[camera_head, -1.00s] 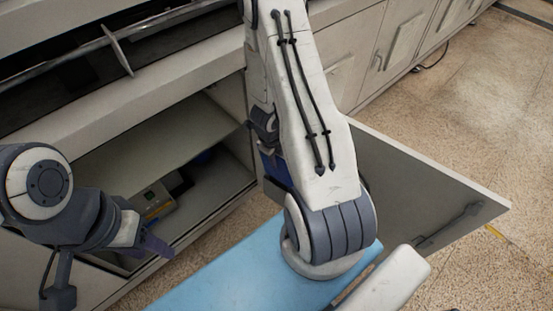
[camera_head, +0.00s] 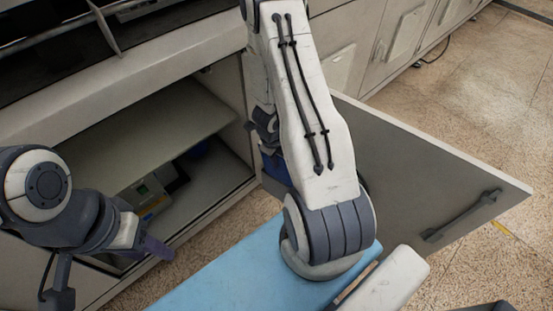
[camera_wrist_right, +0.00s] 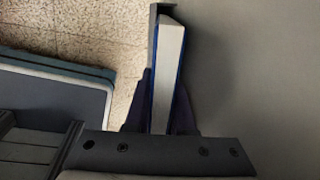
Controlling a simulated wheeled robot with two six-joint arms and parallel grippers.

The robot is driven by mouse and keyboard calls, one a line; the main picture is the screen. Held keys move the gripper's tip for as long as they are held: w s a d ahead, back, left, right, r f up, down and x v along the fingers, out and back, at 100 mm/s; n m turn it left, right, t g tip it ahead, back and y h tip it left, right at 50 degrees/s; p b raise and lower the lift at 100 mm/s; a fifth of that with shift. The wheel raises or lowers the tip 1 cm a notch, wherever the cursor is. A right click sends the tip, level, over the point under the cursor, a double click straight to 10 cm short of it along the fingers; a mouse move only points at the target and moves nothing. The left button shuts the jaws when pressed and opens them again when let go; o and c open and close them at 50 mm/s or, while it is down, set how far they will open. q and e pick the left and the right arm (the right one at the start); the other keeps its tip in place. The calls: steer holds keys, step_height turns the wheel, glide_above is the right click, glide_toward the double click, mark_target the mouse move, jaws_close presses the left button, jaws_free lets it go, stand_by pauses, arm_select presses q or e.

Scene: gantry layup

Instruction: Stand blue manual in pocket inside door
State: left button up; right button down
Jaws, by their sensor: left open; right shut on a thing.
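The blue manual (camera_wrist_right: 168,75) stands on edge in the right wrist view, its pale page edge between blue covers. My right gripper (camera_wrist_right: 163,103) is shut on it, with a dark finger on either side. In the head view a patch of the manual (camera_head: 275,168) shows left of my right arm, in front of the open door (camera_head: 400,170). A thin grey bracket-like part (camera_wrist_right: 153,38) lies along the manual's far end; I cannot tell whether it is the pocket or whether the manual is inside. My left gripper (camera_head: 155,247) is open and empty before the cabinet opening.
The open cabinet (camera_head: 215,165) has a shelf, with a small boxed device (camera_head: 150,195) below it. A light blue surface (camera_head: 235,275) lies below my right arm. The door's handle (camera_head: 462,216) is at right. Speckled floor (camera_head: 480,110) is clear beyond the door.

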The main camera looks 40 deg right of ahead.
steer(key=shift+w+d+f+b, duration=0.1)
steer(key=shift+d+f+b, duration=0.15)
steer(key=shift+f+b, duration=1.15)
steer(key=shift+w+d+f+b, duration=0.1)
steer(key=shift+d+f+b, duration=0.1)
steer(key=shift+f+b, duration=1.15)
steer(key=shift+d+f+b, duration=0.25)
steer(key=shift+f+b, duration=0.7)
steer(key=shift+f, duration=0.85)
steer(key=c, duration=0.7)
jaws_free()
steer(key=r+p, duration=0.2)
steer(key=r, duration=0.1)
steer(key=a+r+p, duration=0.1)
steer(key=r+p, duration=0.2)
steer(key=r, duration=0.1)
steer(key=r+p, duration=0.3)
steer(key=shift+s+a+r, duration=0.2)
steer(key=shift+a, duration=0.05)
